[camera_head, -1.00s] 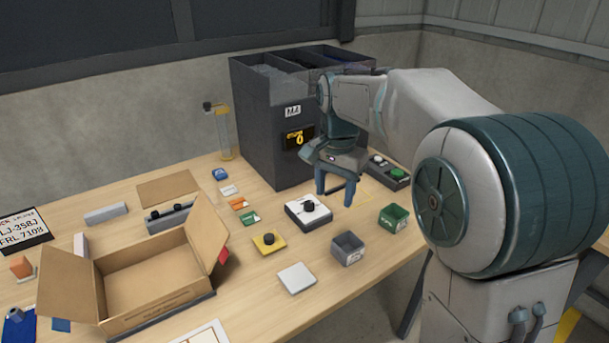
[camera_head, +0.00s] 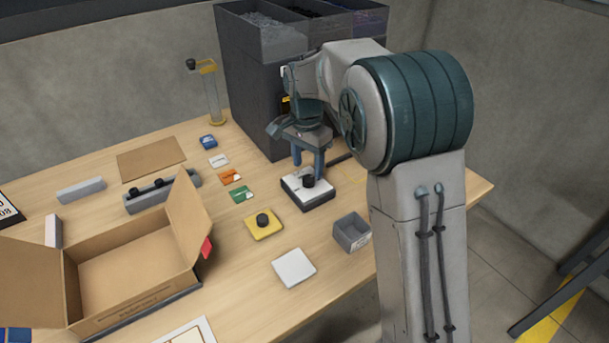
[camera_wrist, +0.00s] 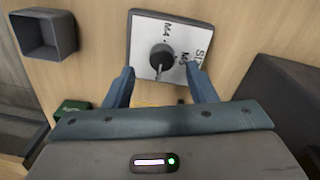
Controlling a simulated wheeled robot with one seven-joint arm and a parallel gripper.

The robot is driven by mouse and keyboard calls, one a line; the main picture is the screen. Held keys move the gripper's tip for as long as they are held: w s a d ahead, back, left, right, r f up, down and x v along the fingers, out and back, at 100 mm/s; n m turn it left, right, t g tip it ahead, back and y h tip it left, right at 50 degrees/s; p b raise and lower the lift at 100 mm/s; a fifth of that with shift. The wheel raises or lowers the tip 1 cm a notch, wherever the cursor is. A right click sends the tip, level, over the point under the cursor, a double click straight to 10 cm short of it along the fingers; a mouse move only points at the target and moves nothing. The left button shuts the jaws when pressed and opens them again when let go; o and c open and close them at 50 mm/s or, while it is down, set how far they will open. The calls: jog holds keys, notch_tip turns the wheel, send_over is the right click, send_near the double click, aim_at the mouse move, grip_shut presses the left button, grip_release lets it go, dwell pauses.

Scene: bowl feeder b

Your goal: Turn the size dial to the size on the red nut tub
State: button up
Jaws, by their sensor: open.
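The size dial is a white square plate (camera_head: 320,197) with a black knob (camera_head: 308,181), on the table in front of the dark feeder. In the wrist view the knob (camera_wrist: 162,59) has a pale pointer line toward my gripper, and the plate (camera_wrist: 143,30) shows "M4" and other, partly legible lettering. My gripper (camera_head: 308,163) is open and empty, pointing down just behind the knob. In the wrist view its fingertips (camera_wrist: 160,70) are spread either side of the knob's near edge, apart from it. A small red piece (camera_head: 207,248) shows beside the carton; I cannot tell whether it is the red nut tub.
A yellow plate with a black knob (camera_head: 263,225), a grey open bin (camera_head: 351,244) and a white square (camera_head: 294,268) lie near the dial. An open carton (camera_head: 130,309) fills the left. The feeder (camera_head: 237,83) stands close behind. A green tub (camera_wrist: 75,106) shows in the wrist view.

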aim_at(307, 179)
jog(key=shift+s+f, duration=0.1)
jog(key=shift+f, duration=1.95)
